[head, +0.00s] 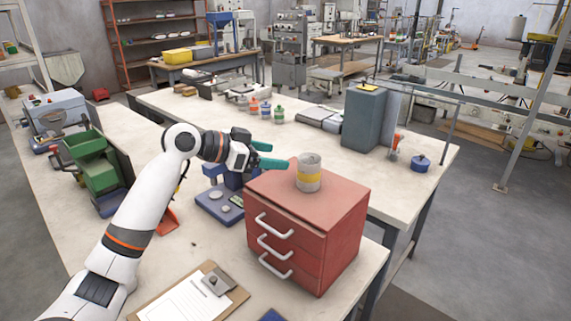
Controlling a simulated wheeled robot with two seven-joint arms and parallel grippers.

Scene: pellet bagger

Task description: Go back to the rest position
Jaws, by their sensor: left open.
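My left arm comes in from the lower left, and my left gripper (279,155) is open, its two teal fingers pointing right. The fingers are empty. Just right of them in the picture, a grey cup with a yellow band (309,174) stands upright on top of a red drawer cabinet (335,215). I see a gap between the fingertips and the cup. My right gripper is not in the picture.
A blue device (217,207) stands left of the cabinet. A clipboard (190,300) lies at the front, and green bins (97,170) stand at the left. Small coloured bottles (266,110) and a grey-blue box (363,120) are further back. The table's right part (420,190) is fairly clear.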

